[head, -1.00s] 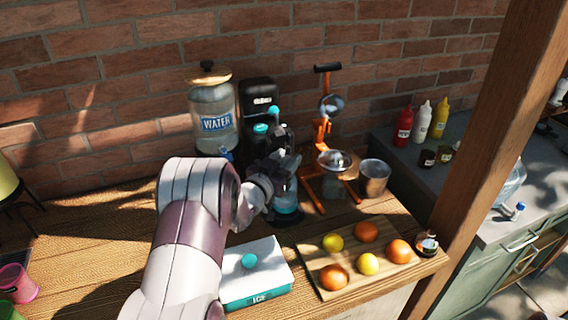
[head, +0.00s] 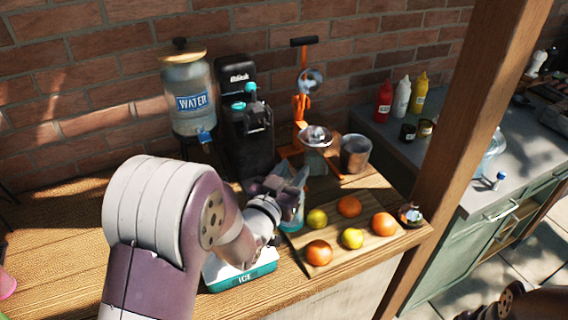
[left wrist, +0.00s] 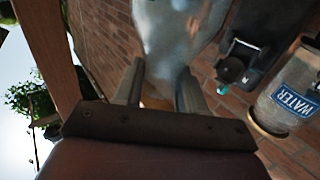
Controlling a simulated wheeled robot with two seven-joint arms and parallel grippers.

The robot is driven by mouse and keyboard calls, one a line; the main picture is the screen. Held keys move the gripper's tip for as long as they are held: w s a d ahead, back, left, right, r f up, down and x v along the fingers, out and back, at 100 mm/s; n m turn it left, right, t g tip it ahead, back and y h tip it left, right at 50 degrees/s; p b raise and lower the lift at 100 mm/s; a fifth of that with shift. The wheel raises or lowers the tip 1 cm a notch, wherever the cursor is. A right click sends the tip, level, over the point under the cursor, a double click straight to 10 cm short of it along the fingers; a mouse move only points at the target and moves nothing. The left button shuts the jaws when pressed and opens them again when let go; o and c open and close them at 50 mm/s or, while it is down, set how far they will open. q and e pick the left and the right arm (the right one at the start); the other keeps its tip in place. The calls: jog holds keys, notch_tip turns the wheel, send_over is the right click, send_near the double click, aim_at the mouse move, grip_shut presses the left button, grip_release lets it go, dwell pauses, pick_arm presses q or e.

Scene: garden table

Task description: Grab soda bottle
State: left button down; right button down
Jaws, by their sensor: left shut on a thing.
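The soda bottle (head: 294,212) is clear with a bluish tint. It is in my left gripper (head: 278,190), in front of the black soda machine (head: 246,140) and beside the left edge of the cutting board. The gripper and wrist hide part of it, and I cannot tell whether its base touches the table. In the left wrist view, the bottle (left wrist: 178,32) is large and blurred, between the two fingers of my left gripper (left wrist: 160,75). My right gripper is not in view.
A water dispenser (head: 189,95) stands left of the machine. An orange juicer (head: 302,108) and metal cup (head: 355,153) stand right of it. A cutting board (head: 335,232) holds several fruits. An ice box (head: 242,280) lies below my wrist. A wooden post (head: 455,150) rises at right.

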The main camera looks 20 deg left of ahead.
pick_arm(q)
jog(key=shift+s+d+r, duration=0.1)
jog(key=shift+s+d, duration=0.65)
jog(key=shift+d, duration=0.15)
